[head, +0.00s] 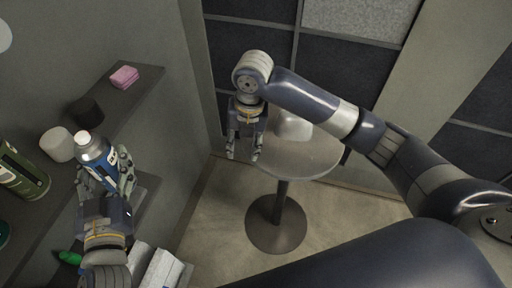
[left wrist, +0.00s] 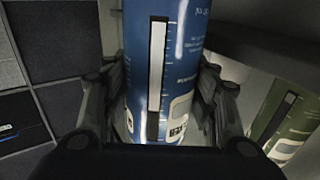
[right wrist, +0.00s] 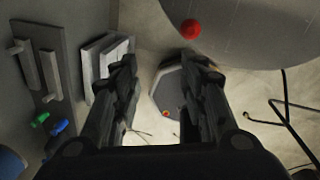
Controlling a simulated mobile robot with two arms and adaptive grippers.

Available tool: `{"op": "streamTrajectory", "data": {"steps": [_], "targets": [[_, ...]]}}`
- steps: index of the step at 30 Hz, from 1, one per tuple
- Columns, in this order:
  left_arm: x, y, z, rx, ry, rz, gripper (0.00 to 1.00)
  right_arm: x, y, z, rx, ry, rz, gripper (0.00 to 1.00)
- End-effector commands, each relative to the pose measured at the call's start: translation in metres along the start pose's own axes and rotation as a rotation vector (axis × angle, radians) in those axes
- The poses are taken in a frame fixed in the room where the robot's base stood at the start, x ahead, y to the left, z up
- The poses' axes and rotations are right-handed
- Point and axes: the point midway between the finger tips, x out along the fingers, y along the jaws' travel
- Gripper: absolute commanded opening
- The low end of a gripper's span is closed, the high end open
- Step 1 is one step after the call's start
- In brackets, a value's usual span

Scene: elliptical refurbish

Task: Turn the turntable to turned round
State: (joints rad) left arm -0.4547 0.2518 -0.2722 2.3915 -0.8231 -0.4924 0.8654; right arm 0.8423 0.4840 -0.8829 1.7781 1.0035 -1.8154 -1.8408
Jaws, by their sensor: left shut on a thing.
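I cannot make out a turntable for certain in any view. My left gripper (head: 108,182) is shut around a blue bottle (head: 94,147) with a white cap, in front of the left shelf. In the left wrist view the bottle (left wrist: 180,65) stands between the fingers, its printed label facing the camera. My right gripper (head: 243,148) hangs at the left edge of a round table (head: 300,160), pointing down. In the right wrist view its fingers (right wrist: 160,68) are apart with nothing between them.
A pink block (head: 124,77), a black item (head: 86,112), a white roll (head: 57,144) and a green container (head: 22,172) are on the left shelf (head: 125,100). A whitish object (head: 294,126) is on the round table.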

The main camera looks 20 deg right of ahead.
Motion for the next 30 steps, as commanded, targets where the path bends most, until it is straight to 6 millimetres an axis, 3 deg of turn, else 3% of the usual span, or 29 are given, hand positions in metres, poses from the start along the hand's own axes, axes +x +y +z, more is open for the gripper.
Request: {"op": "streamTrajectory", "data": {"steps": [6, 13, 17, 30], "targets": [[0.001, 0.000, -0.003, 0.001, 0.003, 0.000, 0.25, -0.042, -0.017, 0.029, -0.234, 0.006, -0.087, 0.40], [0.001, 0.000, -0.004, 0.001, 0.003, -0.001, 0.25, -0.056, -0.025, 0.037, -0.328, 0.022, -0.117, 0.40], [0.001, 0.000, -0.007, 0.001, 0.003, -0.001, 0.25, -0.044, -0.027, 0.037, -0.331, 0.025, -0.120, 0.40], [0.001, 0.000, -0.025, 0.001, 0.003, -0.001, 0.25, 0.037, -0.037, 0.036, -0.329, 0.024, -0.119, 0.40]]}}
